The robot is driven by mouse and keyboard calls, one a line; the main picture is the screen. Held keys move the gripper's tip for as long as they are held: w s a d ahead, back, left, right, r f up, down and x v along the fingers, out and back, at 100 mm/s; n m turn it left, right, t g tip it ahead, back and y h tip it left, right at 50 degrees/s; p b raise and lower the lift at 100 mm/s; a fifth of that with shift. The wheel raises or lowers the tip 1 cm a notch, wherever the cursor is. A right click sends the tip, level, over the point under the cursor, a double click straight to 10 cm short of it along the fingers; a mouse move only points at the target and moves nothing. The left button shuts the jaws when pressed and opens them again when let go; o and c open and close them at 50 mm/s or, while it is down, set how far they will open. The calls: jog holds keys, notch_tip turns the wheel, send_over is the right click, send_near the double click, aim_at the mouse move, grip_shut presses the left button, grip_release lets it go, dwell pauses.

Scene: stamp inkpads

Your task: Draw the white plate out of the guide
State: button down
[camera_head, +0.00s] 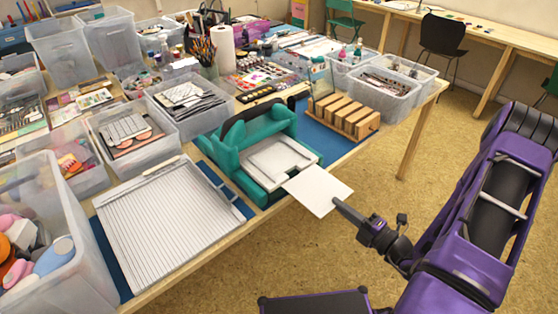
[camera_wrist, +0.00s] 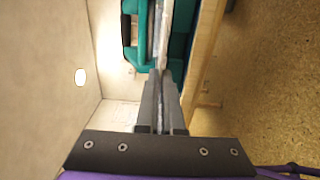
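The white plate (camera_head: 316,191) is a thin flat square, held level past the table's front edge. Its inner edge meets the mouth of the teal guide (camera_head: 228,158); I cannot tell whether any of it is still inside. A pale grey bed (camera_head: 277,160) shows within the guide. My gripper (camera_head: 340,203) is at the plate's outer edge, on the side away from the guide. In the wrist view, the fingers (camera_wrist: 161,75) are close together on the plate's edge, and the plate (camera_wrist: 164,45) shows edge-on as a pale strip running toward the teal guide.
A ridged white board (camera_head: 165,220) lies left of the guide. A wooden block rack (camera_head: 343,118) stands to its right on a blue mat. Clear bins (camera_head: 50,240) crowd the table. Open floor (camera_head: 300,255) lies in front of the table edge.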

notch_tip(320, 180, up, 4)
jog(key=p, duration=0.3)
jog(key=shift+r+p, duration=0.1)
jog(key=shift+p, duration=0.3)
